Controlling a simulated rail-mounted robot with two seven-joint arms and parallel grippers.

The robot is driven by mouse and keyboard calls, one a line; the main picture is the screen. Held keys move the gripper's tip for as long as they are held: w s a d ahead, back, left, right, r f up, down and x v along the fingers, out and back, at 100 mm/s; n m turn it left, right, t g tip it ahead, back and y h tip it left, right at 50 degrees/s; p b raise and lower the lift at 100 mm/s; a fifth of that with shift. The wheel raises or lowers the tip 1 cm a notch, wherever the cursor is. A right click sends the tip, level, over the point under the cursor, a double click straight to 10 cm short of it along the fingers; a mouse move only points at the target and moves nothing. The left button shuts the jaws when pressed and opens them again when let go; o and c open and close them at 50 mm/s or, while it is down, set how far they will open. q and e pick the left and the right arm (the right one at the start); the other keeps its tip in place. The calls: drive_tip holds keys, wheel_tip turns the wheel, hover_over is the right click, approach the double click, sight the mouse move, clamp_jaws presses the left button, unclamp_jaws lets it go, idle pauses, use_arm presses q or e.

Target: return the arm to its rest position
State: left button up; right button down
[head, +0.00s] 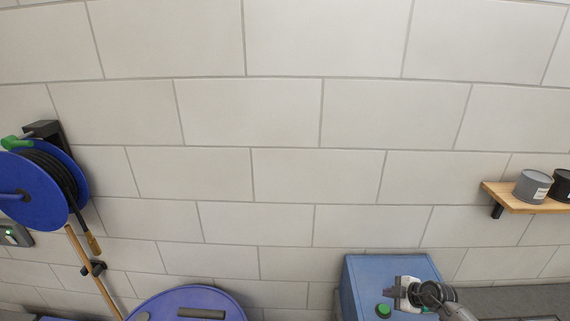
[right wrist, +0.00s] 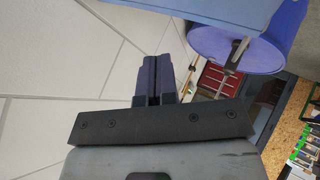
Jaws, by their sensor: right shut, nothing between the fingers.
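My right gripper (head: 404,293) shows at the lower right of the head view, in front of or over a blue box-like cabinet (head: 390,265). In the right wrist view its two dark fingers (right wrist: 153,78) lie side by side, shut, with nothing between them. My right arm comes in from the bottom right of the head view. My left gripper is not in view.
A blue hose reel (head: 30,190) hangs on the tiled wall at left. A blue round lid (head: 185,303) stands at bottom centre. A wooden shelf (head: 520,201) with cans (head: 533,186) is at right. A green button (head: 383,310) is near the gripper. The wall's middle is bare.

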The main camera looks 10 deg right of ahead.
drive_tip(key=shift+n, duration=0.4)
drive_tip(key=w+d+r+n+t+h, duration=0.1)
drive_tip(key=w+r+t+h, duration=0.15)
drive_tip(key=r+t, duration=0.3)
drive_tip(key=w+d+r+n+t+h, duration=0.1)
drive_tip(key=w+r+t, duration=0.3)
drive_tip(key=r, duration=0.3)
drive_tip(key=s+a+r+m+h, duration=0.1)
drive_tip(key=s+r+m+h, duration=0.2)
drive_tip(key=r+m+h, duration=0.4)
drive_tip(key=s+a+r+m+h, duration=0.1)
drive_tip(key=s+r+m+h, duration=0.3)
drive_tip(key=r, duration=0.5)
drive_tip(key=s+a+f+m+g+y, duration=0.2)
drive_tip(key=s+a+f+g+y, duration=0.2)
drive_tip(key=s+a+f, duration=0.55)
drive_tip(key=s+a+f+m+g+y, duration=0.1)
drive_tip(key=s+a+f+g+y, duration=0.45)
drive_tip(key=s, duration=0.65)
drive_tip(key=s+a+f+m+g, duration=0.1)
drive_tip(key=s+a+f+g, duration=0.1)
drive_tip(key=s+f, duration=0.5)
drive_tip(key=s+a+f+m+g, duration=0.1)
drive_tip(key=s+a+f+g, duration=0.1)
drive_tip(key=s+f, duration=0.6)
drive_tip(key=s, duration=0.7)
drive_tip(key=shift+s+f, duration=0.15)
drive_tip(key=shift+f, duration=0.05)
